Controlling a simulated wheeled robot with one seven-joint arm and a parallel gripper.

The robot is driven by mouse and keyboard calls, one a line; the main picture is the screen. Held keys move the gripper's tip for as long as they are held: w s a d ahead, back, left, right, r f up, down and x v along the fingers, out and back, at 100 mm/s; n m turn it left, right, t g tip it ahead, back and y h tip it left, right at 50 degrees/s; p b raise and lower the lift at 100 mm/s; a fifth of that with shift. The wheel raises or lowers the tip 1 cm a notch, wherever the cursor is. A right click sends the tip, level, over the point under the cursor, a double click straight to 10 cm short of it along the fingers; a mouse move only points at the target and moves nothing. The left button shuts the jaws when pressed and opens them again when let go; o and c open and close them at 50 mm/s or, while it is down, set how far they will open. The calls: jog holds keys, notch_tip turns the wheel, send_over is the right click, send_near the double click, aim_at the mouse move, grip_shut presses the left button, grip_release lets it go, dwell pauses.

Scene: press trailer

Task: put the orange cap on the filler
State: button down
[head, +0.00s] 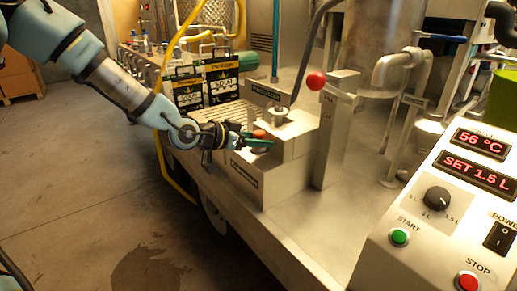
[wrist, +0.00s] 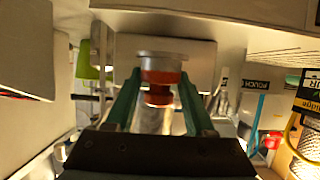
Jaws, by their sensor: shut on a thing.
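My gripper (head: 262,143) reaches in from the left over the near edge of the trailer deck. Its green fingers also show in the wrist view (wrist: 159,92). They are shut on the orange cap (wrist: 162,77), which sits between the fingertips under a silvery disc. The cap shows as a small orange-red spot (head: 259,134) at the fingers in the head view. A short pale metal fitting (head: 279,113), possibly the filler, stands on the block just behind the gripper. I cannot tell whether the cap touches it.
A post with a red ball (head: 316,80) stands right of the gripper. Black-labelled packs (head: 221,82) stand behind it. A control panel (head: 440,215) with green and red buttons fills the lower right. A yellow hose (head: 161,165) runs down the trailer's side. The deck's front middle is clear.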

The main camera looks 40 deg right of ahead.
jog(key=shift+f, duration=1.3)
jog(key=shift+f, duration=0.15)
jog(key=shift+c, duration=1.3)
grip_release()
jog(key=shift+w+a+r, duration=0.1)
jog(key=shift+a+r, duration=0.1)
jog(key=v, duration=1.1)
jog(key=shift+a+r, duration=0.2)
jog(key=shift+a, duration=0.05)
